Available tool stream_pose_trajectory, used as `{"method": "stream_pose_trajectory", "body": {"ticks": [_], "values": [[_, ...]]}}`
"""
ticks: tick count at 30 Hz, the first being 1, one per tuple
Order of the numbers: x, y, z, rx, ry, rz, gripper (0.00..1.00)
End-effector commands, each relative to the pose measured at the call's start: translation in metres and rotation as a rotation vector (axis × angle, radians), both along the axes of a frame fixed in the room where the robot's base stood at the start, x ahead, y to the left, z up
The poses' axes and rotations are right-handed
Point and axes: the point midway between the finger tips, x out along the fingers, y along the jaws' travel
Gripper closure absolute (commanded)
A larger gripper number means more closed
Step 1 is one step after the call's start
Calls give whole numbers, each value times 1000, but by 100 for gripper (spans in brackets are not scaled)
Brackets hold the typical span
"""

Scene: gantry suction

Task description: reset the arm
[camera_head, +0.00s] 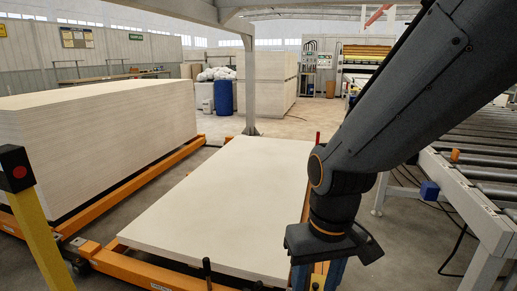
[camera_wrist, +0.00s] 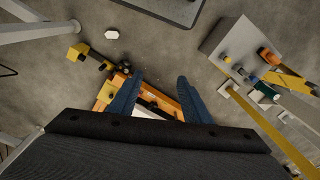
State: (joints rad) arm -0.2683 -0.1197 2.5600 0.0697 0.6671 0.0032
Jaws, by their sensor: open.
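My gripper (camera_head: 318,275) hangs at the lower right of the head view, pointing down. Its two blue fingers are partly cut off by the lower frame edge. In the wrist view the fingers of my gripper (camera_wrist: 161,84) stand well apart with nothing held between them. An orange frame (camera_wrist: 157,96) shows on the floor beyond and between them. My arm slants from the upper right of the head view down to the gripper, just right of a low pale board stack (camera_head: 215,200).
A tall pale board stack (camera_head: 100,128) sits on orange rails at the left. A yellow post (camera_head: 45,235) stands at the near left. A roller conveyor (camera_head: 470,190) runs along the right. A blue barrel (camera_head: 224,97) stands at the back. A grey gantry post (camera_head: 249,85) rises behind the low stack.

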Motion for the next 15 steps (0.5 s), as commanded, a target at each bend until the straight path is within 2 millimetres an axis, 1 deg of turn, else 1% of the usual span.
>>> {"method": "stream_pose_trajectory", "body": {"ticks": [1, 12, 15], "values": [[-3, -8, 18, -5, 3, -21, 56], [-14, -60, 82, -32, 18, -149, 56], [-18, -72, 95, -37, 24, -179, 56]]}}
